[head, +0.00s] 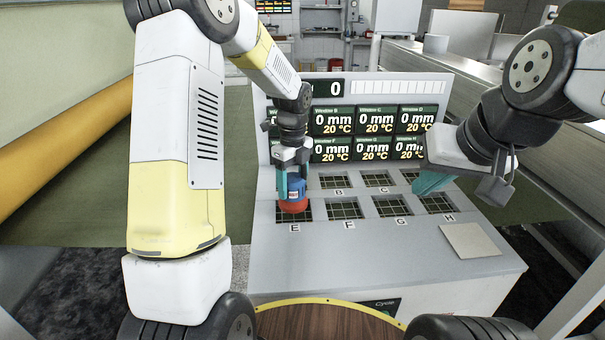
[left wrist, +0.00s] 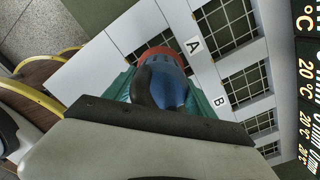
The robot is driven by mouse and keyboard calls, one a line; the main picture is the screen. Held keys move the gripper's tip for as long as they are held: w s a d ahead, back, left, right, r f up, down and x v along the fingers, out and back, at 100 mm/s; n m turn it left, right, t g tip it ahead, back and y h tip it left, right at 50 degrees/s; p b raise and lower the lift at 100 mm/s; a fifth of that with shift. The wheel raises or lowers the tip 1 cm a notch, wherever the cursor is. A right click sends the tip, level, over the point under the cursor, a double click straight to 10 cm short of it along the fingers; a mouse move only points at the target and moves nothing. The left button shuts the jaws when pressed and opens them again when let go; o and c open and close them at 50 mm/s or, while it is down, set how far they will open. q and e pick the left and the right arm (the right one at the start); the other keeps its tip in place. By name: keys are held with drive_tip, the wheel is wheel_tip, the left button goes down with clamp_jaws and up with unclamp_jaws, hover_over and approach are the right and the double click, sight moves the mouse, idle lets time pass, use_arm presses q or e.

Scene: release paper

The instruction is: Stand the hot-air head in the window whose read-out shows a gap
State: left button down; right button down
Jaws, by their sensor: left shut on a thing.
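The hot-air head (head: 292,190), blue with a red-orange end, is held upright, red end down, in my left gripper (head: 291,180). It appears over window E (head: 301,216); I cannot tell whether it touches the grid. It also shows in the left wrist view (left wrist: 168,82), between the teal fingers. The visible read-outs, such as window B's (head: 332,120), show 0 mm and 20 °C. Those at the far left, behind my left arm, are mostly hidden. My right gripper (head: 432,182) hangs near windows D and H; its opening is unclear.
The grey console (head: 390,255) has two rows of gridded windows; window F (head: 345,208) and window H (head: 437,203) look empty. A pale square plate (head: 470,240) lies at its right front. A round wooden top (head: 325,322) with a yellow rim is in front.

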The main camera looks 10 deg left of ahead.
use_arm(q)
drive_tip(key=shift+f, duration=1.1)
drive_tip(key=shift+f, duration=0.1)
drive_tip(key=shift+c, duration=1.5)
unclamp_jaws()
drive_tip(key=shift+f, duration=0.1)
